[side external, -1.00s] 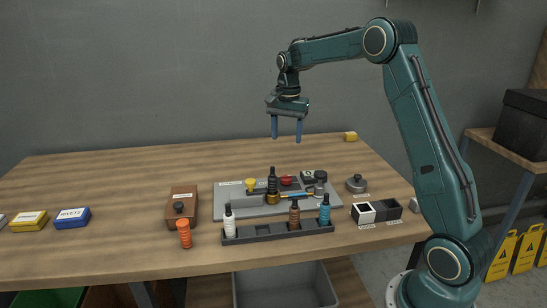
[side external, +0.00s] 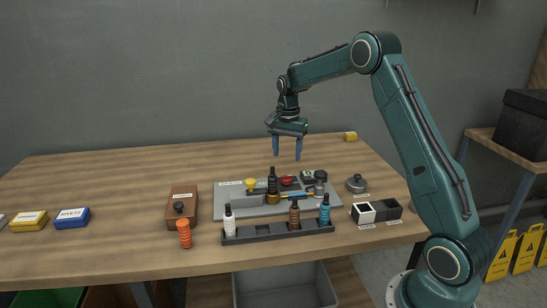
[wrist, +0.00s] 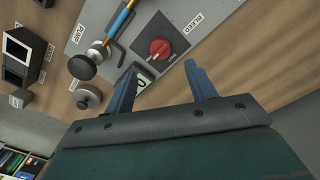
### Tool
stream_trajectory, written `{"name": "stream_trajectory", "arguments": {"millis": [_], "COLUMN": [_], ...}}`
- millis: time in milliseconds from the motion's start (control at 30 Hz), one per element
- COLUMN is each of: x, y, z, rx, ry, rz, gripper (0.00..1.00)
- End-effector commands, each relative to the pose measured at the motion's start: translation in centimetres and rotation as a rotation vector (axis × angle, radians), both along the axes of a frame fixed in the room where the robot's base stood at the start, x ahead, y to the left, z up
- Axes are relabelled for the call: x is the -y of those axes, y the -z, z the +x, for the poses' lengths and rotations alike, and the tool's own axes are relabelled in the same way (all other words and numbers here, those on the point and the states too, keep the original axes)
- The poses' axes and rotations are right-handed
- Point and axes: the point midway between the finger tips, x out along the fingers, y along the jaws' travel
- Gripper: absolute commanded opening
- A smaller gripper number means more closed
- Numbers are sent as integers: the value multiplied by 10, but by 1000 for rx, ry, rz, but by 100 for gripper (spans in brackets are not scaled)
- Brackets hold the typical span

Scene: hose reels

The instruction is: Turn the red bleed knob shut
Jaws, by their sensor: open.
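The red bleed knob (wrist: 160,49) sits on a dark square base on the grey plate (wrist: 205,12), beside a label that reads BLEED. In the side view the red knob (side external: 286,181) shows near the back of the plate, partly behind a dark bottle. My gripper (side external: 287,159) is open and empty, pointing down above the knob and apart from it. In the wrist view its two blue fingers (wrist: 158,80) are spread wide, with the knob ahead of them and between their lines.
A dark bottle (side external: 272,179) and a yellow knob (side external: 251,185) stand on the plate. A black rack (side external: 265,235) with several bottles is in front. A grey lidded pot (side external: 356,184) stands at right. The table behind the plate is mostly clear.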

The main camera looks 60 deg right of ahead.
Motion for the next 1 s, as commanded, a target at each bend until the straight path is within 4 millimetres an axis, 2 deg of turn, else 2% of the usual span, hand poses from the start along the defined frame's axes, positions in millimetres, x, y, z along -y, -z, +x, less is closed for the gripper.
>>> {"name": "stream_trajectory", "arguments": {"millis": [300,500,700,1000], "x": [0,0,0,0], "y": [51,74,86,88], "z": [-1,0,0,0], "rx": [-3,-2,-1,0], "ry": [0,0,0,0], "rz": [1,1,1,0], "gripper": [56,56,56,56]}}
